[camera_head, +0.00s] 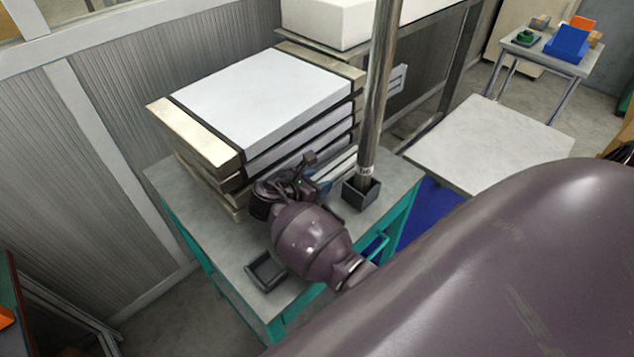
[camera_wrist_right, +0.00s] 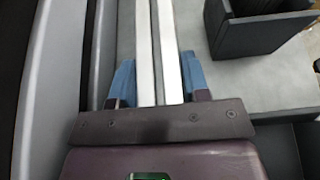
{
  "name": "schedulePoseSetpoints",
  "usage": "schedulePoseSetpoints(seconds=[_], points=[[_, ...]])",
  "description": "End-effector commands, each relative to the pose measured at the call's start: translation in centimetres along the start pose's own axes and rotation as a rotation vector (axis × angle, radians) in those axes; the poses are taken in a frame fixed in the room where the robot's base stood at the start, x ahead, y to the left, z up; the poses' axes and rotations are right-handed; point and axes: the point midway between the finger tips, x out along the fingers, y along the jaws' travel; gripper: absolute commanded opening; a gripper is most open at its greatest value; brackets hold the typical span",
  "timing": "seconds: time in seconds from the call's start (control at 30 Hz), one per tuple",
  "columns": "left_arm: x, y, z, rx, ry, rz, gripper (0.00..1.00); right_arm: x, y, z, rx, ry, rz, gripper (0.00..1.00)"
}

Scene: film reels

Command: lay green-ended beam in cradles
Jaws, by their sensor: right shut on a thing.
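My right gripper (camera_head: 322,186) is low beside the stack, over the grey table. In the right wrist view its blue fingers (camera_wrist_right: 156,82) are shut on a pale, two-stripped thing (camera_wrist_right: 146,50). I cannot tell whether this is the beam; no green end shows on it. A dark square holder (camera_head: 350,197) stands on the table with a metal pole (camera_head: 376,90) rising from it. A dark holder also shows in the right wrist view (camera_wrist_right: 255,35). A shallow dark tray (camera_head: 252,271) lies at the table's near edge. My left gripper is out of view.
A stack of flat white cases (camera_head: 262,92) with cream ends fills the back of the table (camera_head: 228,258). A ribbed wall (camera_head: 120,130) is to the left. A pale low table (camera_head: 490,140) and a small table with blue and orange things (camera_head: 545,60) stand to the right.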

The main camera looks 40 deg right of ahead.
Motion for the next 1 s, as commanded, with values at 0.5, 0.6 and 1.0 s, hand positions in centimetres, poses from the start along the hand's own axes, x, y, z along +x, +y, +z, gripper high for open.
schedulePoseSetpoints(seconds=[0.5,0.6,1.0], points=[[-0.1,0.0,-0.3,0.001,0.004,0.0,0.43,0.1,0.0,-0.1,0.002,0.0,0.0,0.68],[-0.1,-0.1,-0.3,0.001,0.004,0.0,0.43,0.1,0.0,-0.1,0.001,0.0,0.0,0.68],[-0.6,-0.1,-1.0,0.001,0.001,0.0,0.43,-1.4,0.0,0.4,0.001,0.001,0.0,0.68]])
